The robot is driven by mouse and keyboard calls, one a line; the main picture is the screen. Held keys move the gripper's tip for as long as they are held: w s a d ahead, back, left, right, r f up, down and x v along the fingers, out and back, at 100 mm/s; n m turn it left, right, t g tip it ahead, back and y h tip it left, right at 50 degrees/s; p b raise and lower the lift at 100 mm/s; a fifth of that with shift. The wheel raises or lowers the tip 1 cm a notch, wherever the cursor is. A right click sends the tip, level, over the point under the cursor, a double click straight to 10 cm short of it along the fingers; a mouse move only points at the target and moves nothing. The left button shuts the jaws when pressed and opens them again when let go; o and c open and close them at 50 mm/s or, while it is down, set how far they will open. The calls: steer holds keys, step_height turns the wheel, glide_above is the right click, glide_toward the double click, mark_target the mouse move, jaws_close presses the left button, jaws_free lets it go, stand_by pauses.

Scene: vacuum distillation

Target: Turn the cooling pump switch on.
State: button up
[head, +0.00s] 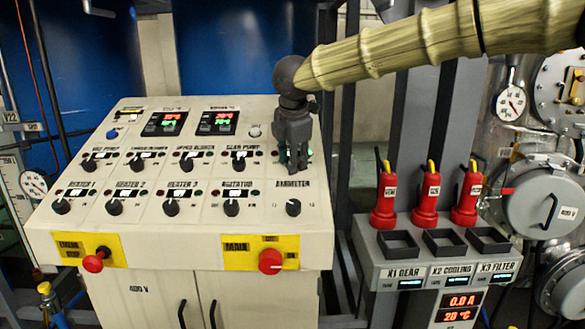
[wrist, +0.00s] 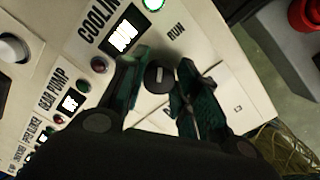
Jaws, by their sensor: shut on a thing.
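My gripper (head: 295,163) is at the upper right of the white control panel (head: 45,222) in the head view, pointing down, and hides the switch there. In the wrist view the cooling pump switch (wrist: 158,78) is a round black knob with a light pointer mark. It sits between my two green-padded fingers, which are shut on it. The label beside it reads "COOLIN", with the rest cut off, and "RUN" is printed near the knob. A green lamp (wrist: 153,4) above the display is lit; a red lamp (wrist: 98,64) looks dark.
A grey box (head: 372,262) with red extinguisher-like bottles (head: 426,200) stands at the right.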

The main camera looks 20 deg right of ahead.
steer(key=shift+m+b, duration=0.7)
steer(key=shift+m, duration=0.3)
steer(key=o, duration=1)
steer(key=shift+r, duration=0.1)
steer(key=v, duration=1.1)
steer(key=shift+s+r, duration=0.15)
steer(key=shift+r, duration=0.25)
steer(key=shift+a, duration=0.1)
